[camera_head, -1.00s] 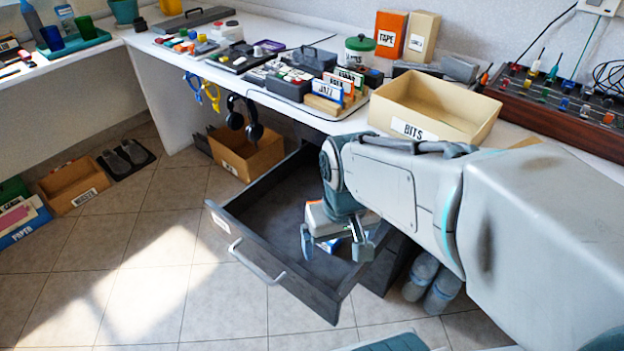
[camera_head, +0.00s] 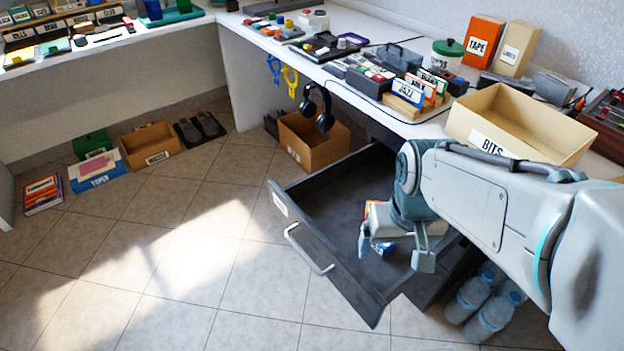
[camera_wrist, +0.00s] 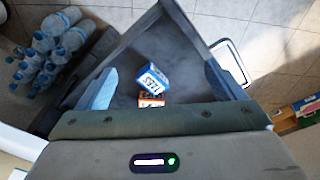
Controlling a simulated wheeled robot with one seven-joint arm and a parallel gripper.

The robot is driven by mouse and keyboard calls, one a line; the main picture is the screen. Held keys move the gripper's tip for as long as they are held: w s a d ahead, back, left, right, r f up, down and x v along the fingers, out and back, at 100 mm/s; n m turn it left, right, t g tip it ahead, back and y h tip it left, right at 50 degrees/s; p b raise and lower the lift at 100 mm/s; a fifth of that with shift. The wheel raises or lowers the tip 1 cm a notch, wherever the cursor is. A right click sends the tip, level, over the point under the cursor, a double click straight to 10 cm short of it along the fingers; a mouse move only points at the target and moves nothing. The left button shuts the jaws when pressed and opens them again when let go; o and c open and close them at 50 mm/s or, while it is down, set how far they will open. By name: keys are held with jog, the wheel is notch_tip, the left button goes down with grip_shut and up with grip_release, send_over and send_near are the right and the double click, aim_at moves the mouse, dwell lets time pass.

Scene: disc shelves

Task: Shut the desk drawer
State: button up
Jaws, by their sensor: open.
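The dark grey desk drawer (camera_head: 325,196) is pulled far out from under the white desk. Its front panel carries a pale bar handle (camera_head: 308,252) and a small white label. My gripper (camera_head: 393,253) is open and empty, hanging over the drawer's interior and apart from the handle. In the wrist view the open fingers (camera_wrist: 160,88) frame the drawer floor, where a blue and white box (camera_wrist: 152,77) and an orange box (camera_wrist: 150,100) lie. The handle (camera_wrist: 229,62) also shows beyond the drawer front at the right. My arm hides the drawer's right rear part.
Several water bottles (camera_head: 483,301) stand on the floor right of the drawer. A cardboard box (camera_head: 311,141) sits under the desk behind it, with headphones (camera_head: 318,107) hanging above. A BITS box (camera_head: 521,124) stands on the desk by my arm. The tiled floor in front is clear.

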jog(key=c, duration=0.5)
jog(key=shift+a+n, duration=0.2)
jog(key=shift+n, duration=0.1)
jog(key=c, duration=0.5)
jog(key=a+n, duration=0.1)
jog(key=w+a+n+g+h+p, duration=0.1)
jog(key=n, duration=0.1)
jog(key=shift+a+n+h, duration=0.25)
jog(key=shift+n+h, duration=0.05)
grip_shut()
jog(key=a+f+n+t+h+p, duration=0.3)
jog(key=a+n+t+h+p, duration=0.25)
jog(key=a+n, duration=1.6)
jog(key=b, duration=0.4)
send_near(317, 240)
jog(key=shift+m+h, duration=0.35)
jog(key=x, duration=0.3)
jog(key=f+x, duration=0.1)
jog(key=x, duration=0.1)
jog(key=shift+a+f, duration=0.1)
jog(key=shift+a, duration=0.2)
jog(key=shift+w+d, duration=0.3)
